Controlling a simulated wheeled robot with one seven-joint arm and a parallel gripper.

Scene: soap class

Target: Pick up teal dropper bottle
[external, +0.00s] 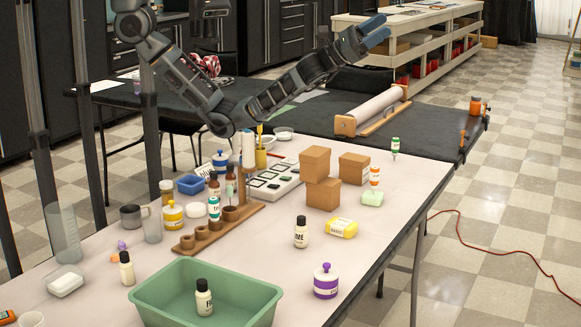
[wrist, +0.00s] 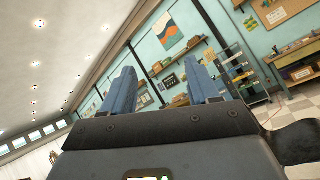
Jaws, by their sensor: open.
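A bottle with a teal-and-white label (external: 214,208) stands at the wooden rack (external: 205,240), left of the middle of the table. Two amber bottles with dark tops stand close behind it, one with a white label (external: 214,186) and one with a teal band (external: 230,186). I cannot tell for sure which of these is the teal dropper bottle. My gripper (external: 376,31) is raised high at the upper right, beyond and well above the bottles, and points away from them. In the wrist view my gripper (wrist: 160,75) has its blue fingers apart with nothing between them; no bottle shows there.
A green tub (external: 262,296) holding a small bottle is at the front. Cardboard boxes (external: 323,194), a white tray (external: 285,182), jars and soaps crowd the white table (external: 400,200). A paper roll (external: 375,108) lies on the black table behind. The white table's right side is fairly clear.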

